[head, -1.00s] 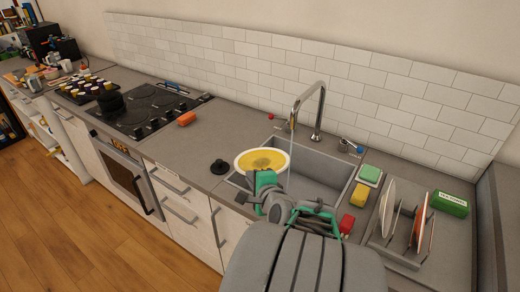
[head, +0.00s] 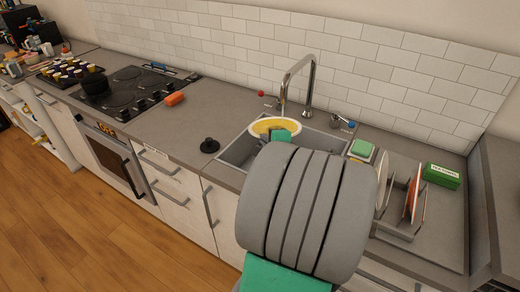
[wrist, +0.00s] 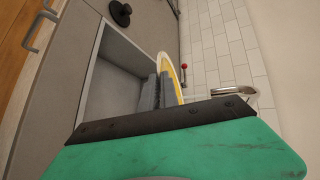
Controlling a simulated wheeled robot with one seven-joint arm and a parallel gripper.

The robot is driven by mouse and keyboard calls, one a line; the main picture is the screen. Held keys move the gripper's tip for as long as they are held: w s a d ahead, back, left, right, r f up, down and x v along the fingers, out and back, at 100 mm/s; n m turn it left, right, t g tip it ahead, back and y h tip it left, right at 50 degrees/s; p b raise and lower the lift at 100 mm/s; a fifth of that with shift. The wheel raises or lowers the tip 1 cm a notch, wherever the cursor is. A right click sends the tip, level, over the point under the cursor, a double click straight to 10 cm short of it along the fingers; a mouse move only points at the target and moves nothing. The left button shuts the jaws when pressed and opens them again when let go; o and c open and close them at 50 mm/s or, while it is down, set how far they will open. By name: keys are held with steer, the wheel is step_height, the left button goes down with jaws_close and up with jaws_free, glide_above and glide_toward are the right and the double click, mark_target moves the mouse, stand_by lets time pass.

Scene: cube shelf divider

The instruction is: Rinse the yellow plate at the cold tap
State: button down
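The yellow plate (head: 270,126), with a pale rim, is tilted above the back left of the sink (head: 236,151), close below the spout of the tap (head: 309,82). My gripper (head: 282,135) is at its near edge, mostly hidden by my arm. In the wrist view the fingers (wrist: 160,92) are closed at the plate (wrist: 171,70), which shows nearly edge-on. The blue-marked tap knob (head: 351,124) is right of the spout, and the red-marked knob (head: 261,93) is left of it. I cannot clearly tell whether water reaches the plate.
A black stopper (head: 209,146) lies on the counter left of the sink. A green-topped sponge (head: 361,149) and a dish rack (head: 393,231) with plates stand to the right, with a green box (head: 442,176) behind. My arm hides the sink's front.

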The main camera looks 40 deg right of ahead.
steer(key=shift+w+d+f+b, duration=0.15)
steer(key=shift+w+d+b, duration=0.15)
steer(key=shift+d, duration=0.6)
steer(key=shift+w+d+f+b, duration=0.2)
steer(key=shift+w+d+b, duration=0.05)
steer(key=shift+d, duration=0.6)
steer(key=shift+w+d+f+b, duration=0.15)
steer(key=shift+w+d+b, duration=0.15)
steer(key=shift+d, duration=0.6)
